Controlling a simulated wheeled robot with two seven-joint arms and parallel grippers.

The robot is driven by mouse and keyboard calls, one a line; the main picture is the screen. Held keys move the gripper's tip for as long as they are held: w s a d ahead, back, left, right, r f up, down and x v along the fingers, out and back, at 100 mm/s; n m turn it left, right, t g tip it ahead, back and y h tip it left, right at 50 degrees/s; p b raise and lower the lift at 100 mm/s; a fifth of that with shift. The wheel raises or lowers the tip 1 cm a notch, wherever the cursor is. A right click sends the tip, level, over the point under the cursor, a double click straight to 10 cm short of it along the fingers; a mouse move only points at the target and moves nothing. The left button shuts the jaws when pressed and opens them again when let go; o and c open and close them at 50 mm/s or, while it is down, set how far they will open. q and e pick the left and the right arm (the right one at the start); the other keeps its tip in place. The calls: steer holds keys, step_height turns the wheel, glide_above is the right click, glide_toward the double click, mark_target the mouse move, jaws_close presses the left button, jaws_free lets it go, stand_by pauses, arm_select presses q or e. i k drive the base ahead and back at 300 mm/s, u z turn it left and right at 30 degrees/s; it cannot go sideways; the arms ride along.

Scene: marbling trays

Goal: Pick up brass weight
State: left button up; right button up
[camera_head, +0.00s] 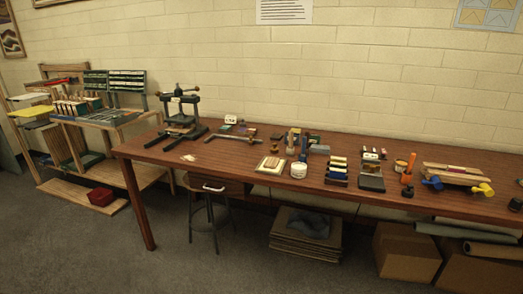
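I cannot pick out the brass weight with certainty at this distance. Neither of my grippers shows in the head view.
A black press (181,112) and a long clamp (233,138) stand at the table's left. A white jar (298,170), a dark box (371,182) and an orange-handled tool (408,170) stand farther right. A stool (212,206) is in front; boxes (406,252) lie below.

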mark_target(275, 149)
steer(key=z, duration=0.5)
steer(key=i, duration=0.95)
steer(key=z, duration=0.3)
steer(key=i, duration=1)
steer(key=u, duration=0.25)
